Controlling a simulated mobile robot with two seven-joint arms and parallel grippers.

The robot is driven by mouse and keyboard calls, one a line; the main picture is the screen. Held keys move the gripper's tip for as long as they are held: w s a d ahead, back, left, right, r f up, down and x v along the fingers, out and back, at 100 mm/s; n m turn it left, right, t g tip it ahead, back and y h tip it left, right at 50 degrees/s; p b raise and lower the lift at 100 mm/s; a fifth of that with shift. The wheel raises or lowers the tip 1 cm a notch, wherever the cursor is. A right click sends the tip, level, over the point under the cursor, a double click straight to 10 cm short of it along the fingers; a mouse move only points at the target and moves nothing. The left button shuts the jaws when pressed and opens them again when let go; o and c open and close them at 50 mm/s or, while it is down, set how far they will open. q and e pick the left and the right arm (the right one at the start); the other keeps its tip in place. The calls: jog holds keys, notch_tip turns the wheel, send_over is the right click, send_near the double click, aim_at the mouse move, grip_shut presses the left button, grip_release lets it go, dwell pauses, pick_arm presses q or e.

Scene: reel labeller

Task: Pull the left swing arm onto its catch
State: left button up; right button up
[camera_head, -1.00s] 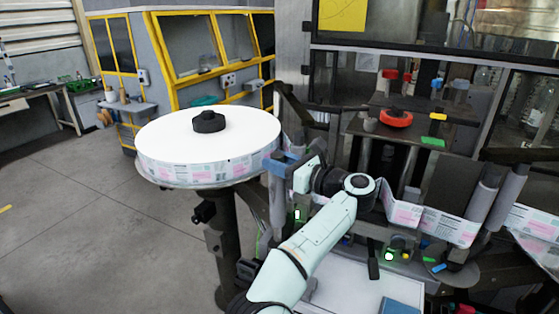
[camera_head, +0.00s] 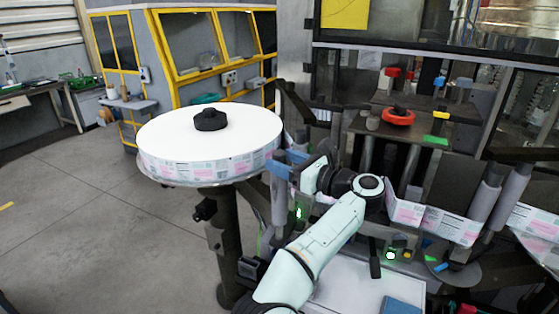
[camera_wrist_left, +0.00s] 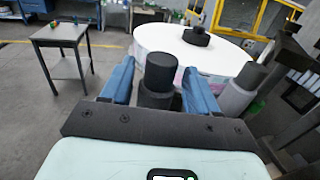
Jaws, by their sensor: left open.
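My left gripper (camera_head: 286,163) is at the front of the labeller, just right of the big label reel (camera_head: 210,165). Its two blue fingers are apart. In the left wrist view the open gripper (camera_wrist_left: 159,70) has a dark capped post (camera_wrist_left: 157,82) standing between its fingers, with no clear grip on it. This post seems to belong to the left swing arm, but the arm itself is mostly hidden behind my gripper. A grey roller with a black cap (camera_wrist_left: 240,92) stands just right of the fingers. The catch cannot be made out. My right gripper is out of view.
The white reel with its black hub (camera_head: 210,120) stands close to the left of my gripper. The label web (camera_head: 446,224) runs past grey rollers (camera_head: 483,198) at the right. A green lamp (camera_head: 299,213) is lit below my wrist. Open floor lies at the left.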

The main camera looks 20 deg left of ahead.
pick_arm(q)
jog(key=v, duration=1.1)
jog(key=shift+d, duration=0.25)
